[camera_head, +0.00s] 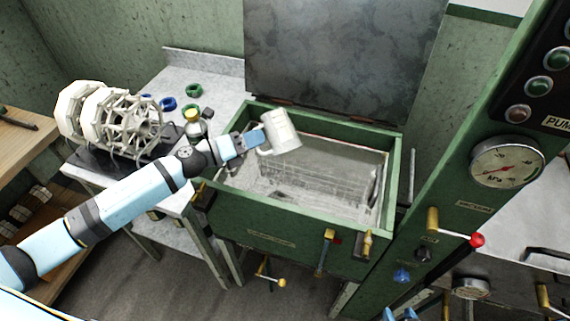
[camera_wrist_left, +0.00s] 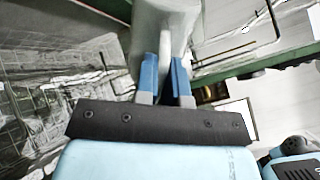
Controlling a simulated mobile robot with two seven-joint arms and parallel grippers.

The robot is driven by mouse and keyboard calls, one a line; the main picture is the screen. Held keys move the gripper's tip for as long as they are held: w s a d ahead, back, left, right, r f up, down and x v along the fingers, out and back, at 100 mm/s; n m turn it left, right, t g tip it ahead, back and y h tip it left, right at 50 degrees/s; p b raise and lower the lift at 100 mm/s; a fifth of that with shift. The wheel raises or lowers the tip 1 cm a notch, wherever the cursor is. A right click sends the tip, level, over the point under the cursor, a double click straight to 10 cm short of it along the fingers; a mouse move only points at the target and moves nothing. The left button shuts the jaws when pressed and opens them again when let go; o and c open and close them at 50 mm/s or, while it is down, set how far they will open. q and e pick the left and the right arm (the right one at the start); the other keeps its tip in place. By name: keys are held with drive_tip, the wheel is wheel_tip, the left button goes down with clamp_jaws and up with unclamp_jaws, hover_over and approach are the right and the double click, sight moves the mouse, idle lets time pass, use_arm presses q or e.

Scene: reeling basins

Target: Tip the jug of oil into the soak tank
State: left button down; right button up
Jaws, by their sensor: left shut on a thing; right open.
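The white-grey jug (camera_head: 280,132) is held above the left part of the soak tank (camera_head: 290,238), a green-framed open basin with a wire rack inside. The jug is tilted, and no stream from it can be made out. My left gripper (camera_head: 257,139) is shut on the jug; in the left wrist view the blue fingers (camera_wrist_left: 166,80) close around the jug's handle, with the jug's body (camera_wrist_left: 165,20) beyond. The tank's lid (camera_head: 345,60) stands open behind. My right gripper (camera_head: 399,314) shows only its blue tips at the bottom edge, open and apart from the jug.
A side table (camera_head: 215,75) left of the tank carries a white reel (camera_head: 125,120), a yellow-and-white bottle (camera_head: 194,124) and several coloured rings. A green control panel with a gauge (camera_head: 507,161) and a red-knobbed lever (camera_head: 477,240) stands to the right.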

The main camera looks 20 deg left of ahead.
use_arm(q)
drive_tip(key=m, duration=0.1)
drive_tip(key=s+d+m, duration=0.1)
drive_tip(key=m, duration=0.1)
drive_tip(key=shift+s+d+r, duration=0.1)
drive_tip(key=shift+r, duration=0.1)
idle(0.8)
drive_tip(key=w+a+n, duration=0.1)
drive_tip(key=n, duration=0.1)
drive_tip(key=shift+a+n, duration=0.2)
drive_tip(key=shift+n, duration=0.2)
drive_tip(key=shift+w+a+f+n, duration=0.15)
drive_tip(key=shift+w+n, duration=0.1)
drive_tip(key=shift+n, duration=0.35)
